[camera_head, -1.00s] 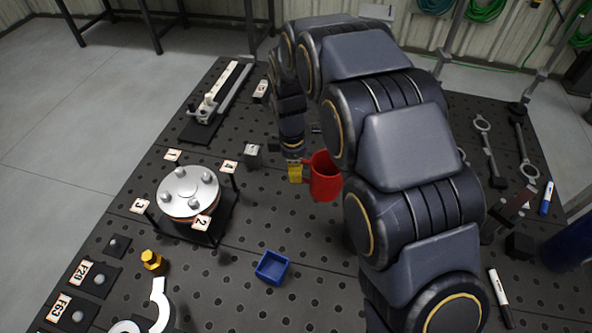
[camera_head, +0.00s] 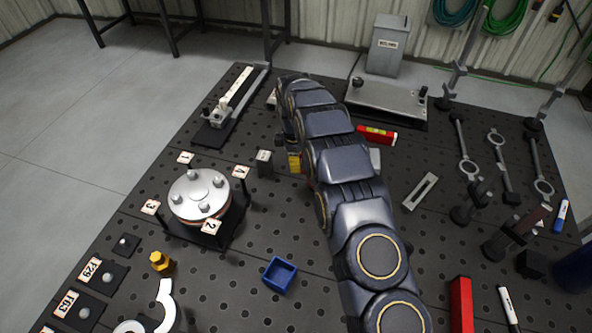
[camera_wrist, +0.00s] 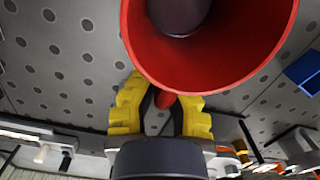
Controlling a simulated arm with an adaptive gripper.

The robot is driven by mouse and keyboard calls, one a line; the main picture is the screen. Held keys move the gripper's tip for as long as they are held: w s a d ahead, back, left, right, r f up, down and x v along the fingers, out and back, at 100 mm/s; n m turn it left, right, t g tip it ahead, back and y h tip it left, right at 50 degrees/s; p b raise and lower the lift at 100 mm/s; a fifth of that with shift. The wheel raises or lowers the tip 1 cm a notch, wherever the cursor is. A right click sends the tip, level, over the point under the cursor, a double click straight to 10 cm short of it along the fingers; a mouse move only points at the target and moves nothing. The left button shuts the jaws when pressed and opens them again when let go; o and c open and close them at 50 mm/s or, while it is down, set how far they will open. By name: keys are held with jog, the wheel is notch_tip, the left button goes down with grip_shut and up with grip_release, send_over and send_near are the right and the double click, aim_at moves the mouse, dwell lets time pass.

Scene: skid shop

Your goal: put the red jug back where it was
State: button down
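The red jug (camera_wrist: 252,68) fills the top of the wrist view, its round mouth toward the camera and its inside dark. Its handle (camera_wrist: 164,101) lies between the yellow fingers of my gripper (camera_wrist: 162,108), which is shut on it. In the head view the yellow fingers of my gripper (camera_head: 294,163) show left of my arm, near the middle of the table. There my arm hides nearly all of the jug. I cannot tell whether the jug's base touches the table.
A small grey block (camera_head: 264,162) stands just left of the gripper. A flanged disc (camera_head: 199,194) with numbered posts is further left. A blue tray (camera_head: 279,274) is in front. A red level (camera_head: 376,135) and a grey slotted plate (camera_head: 421,191) lie right of my arm.

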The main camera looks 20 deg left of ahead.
jog(key=shift+w+f, duration=0.15)
jog(key=shift+f, duration=0.15)
jog(key=shift+w+a+f, duration=0.1)
jog(key=shift+f, duration=1.45)
jog(key=shift+f, duration=0.1)
jog(key=c, duration=1.2)
grip_release()
jog(key=shift+o, duration=0.2)
notch_tip(320, 180, up, 12)
jog(key=shift+a, duration=0.4)
